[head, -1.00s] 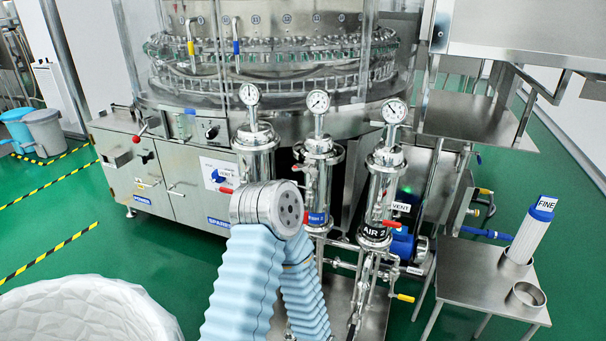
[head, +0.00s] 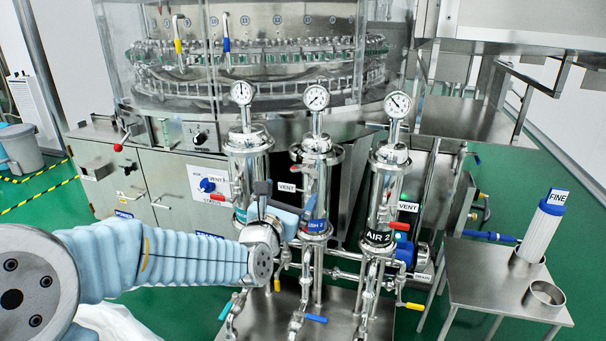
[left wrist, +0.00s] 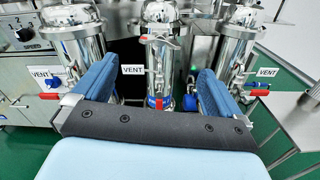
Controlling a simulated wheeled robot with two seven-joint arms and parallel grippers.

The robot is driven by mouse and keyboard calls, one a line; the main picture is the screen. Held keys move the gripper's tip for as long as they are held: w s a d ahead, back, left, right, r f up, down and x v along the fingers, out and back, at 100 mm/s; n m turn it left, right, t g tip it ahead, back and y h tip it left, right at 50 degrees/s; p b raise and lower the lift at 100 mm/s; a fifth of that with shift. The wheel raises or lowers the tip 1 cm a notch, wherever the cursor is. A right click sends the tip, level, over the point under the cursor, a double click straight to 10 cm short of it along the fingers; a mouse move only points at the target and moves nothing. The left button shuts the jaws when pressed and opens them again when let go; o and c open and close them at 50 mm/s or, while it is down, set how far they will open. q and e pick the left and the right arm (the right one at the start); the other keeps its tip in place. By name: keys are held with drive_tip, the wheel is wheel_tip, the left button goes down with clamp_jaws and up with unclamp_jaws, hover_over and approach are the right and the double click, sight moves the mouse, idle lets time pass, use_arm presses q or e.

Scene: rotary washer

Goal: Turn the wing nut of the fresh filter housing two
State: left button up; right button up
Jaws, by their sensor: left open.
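The middle filter housing (head: 318,180) is a steel cylinder with a gauge on top and a blue label of which "SH 2" can be read. It also shows in the left wrist view (left wrist: 161,75). A small silver piece with reddish parts, perhaps the wing nut (left wrist: 152,38), sits at its upper clamp band; its angle is hard to tell. My left gripper (head: 285,200) is open and empty. Its blue fingers (left wrist: 154,86) lie either side of the middle housing in the wrist view, with the clamp ahead of them. It covers part of the left and middle housings in the head view. My right gripper is out of view.
A left housing (head: 246,165) and the "AIR 2" housing (head: 383,190) stand close on either side. Valve handles, including a blue one (head: 315,318), and pipes lie below. A steel side table (head: 480,285) holds a "FINE" filter (head: 542,230). The washer stands behind.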

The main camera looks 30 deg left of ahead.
sight(303, 174)
use_arm(q)
drive_tip(key=p+x, duration=0.1)
drive_tip(key=x, duration=1)
drive_tip(key=shift+w, duration=0.4)
